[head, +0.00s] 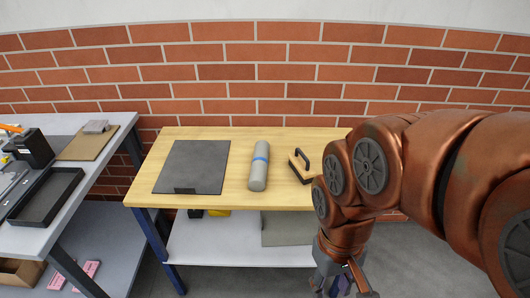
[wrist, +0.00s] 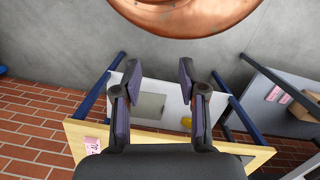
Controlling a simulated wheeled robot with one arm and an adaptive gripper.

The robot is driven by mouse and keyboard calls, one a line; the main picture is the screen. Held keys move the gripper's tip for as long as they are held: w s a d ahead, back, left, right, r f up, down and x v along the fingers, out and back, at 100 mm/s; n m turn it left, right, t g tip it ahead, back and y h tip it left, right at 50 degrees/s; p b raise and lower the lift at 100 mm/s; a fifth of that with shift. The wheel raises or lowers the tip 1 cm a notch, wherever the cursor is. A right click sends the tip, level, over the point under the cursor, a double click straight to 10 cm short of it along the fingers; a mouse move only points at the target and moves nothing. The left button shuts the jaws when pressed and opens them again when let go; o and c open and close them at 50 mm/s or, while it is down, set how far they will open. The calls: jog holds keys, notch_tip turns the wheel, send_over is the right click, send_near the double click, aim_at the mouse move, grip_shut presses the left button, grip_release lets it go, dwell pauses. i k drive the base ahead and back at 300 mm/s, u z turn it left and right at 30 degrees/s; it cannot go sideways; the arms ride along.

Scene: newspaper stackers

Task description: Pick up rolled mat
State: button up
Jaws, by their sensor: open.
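The rolled mat (head: 258,167) is a grey cylinder with a blue band around its middle. It lies on the wooden tabletop (head: 234,194) in the head view, between a dark flat board and a black-handled block. My gripper (head: 335,285) hangs at the bottom right of the head view, below tabletop height in the picture and apart from the mat. In the wrist view my gripper (wrist: 160,85) has its two fingers spread with nothing between them. The mat cannot be made out in the wrist view.
The dark board (head: 194,166) lies left of the mat, and the black-handled block (head: 301,165) lies right of it. A second table (head: 97,170) with a black tray (head: 45,197) stands at the left. A lower shelf (head: 215,248) sits under the wooden top. A brick wall is behind.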

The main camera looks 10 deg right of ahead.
aim_at(257, 181)
jog(key=i, duration=0.35)
jog(key=z, duration=2.2)
jog(key=k, duration=1.45)
jog(key=u, duration=2.35)
jog(key=i, duration=0.5)
